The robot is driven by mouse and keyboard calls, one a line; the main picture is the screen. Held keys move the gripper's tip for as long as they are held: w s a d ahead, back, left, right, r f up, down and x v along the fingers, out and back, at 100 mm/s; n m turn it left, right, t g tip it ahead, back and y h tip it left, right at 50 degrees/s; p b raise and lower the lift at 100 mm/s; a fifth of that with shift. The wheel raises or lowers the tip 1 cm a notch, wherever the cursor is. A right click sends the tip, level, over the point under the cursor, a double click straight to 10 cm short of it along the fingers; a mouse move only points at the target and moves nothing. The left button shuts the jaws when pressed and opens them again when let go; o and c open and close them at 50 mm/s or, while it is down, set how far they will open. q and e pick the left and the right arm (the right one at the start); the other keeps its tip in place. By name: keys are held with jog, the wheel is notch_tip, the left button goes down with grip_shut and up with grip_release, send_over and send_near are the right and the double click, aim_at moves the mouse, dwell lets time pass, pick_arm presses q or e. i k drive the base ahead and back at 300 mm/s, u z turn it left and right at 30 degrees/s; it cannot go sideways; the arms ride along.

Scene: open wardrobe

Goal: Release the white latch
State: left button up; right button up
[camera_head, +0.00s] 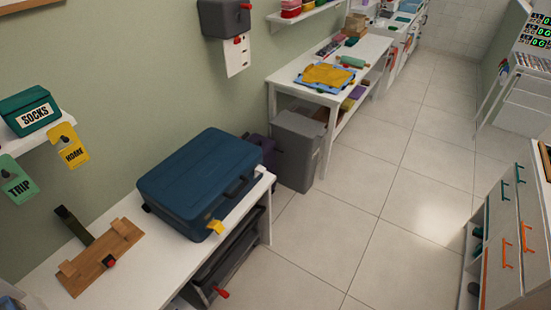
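A dark blue suitcase (195,170) lies closed on a white bench (40,275) at the left. A yellow latch (216,227) sticks out at the near end of its front side. A dark handle (238,187) is on that side. A small pale patch (259,171) shows at the far end of the front side; it may be the white latch, but it is too small to tell from the bench top. Neither of my grippers is in view.
A wooden board (100,255) with a red knob lies left of the suitcase. A black bin (225,265) with a red handle is under the bench. A grey bin (297,150) stands beyond. The tiled floor (400,170) is clear to the right, before grey cabinets (510,235).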

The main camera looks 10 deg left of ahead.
aim_at(259, 170)
jog(key=u, duration=0.35)
jog(key=i, duration=1.15)
jog(key=u, duration=0.6)
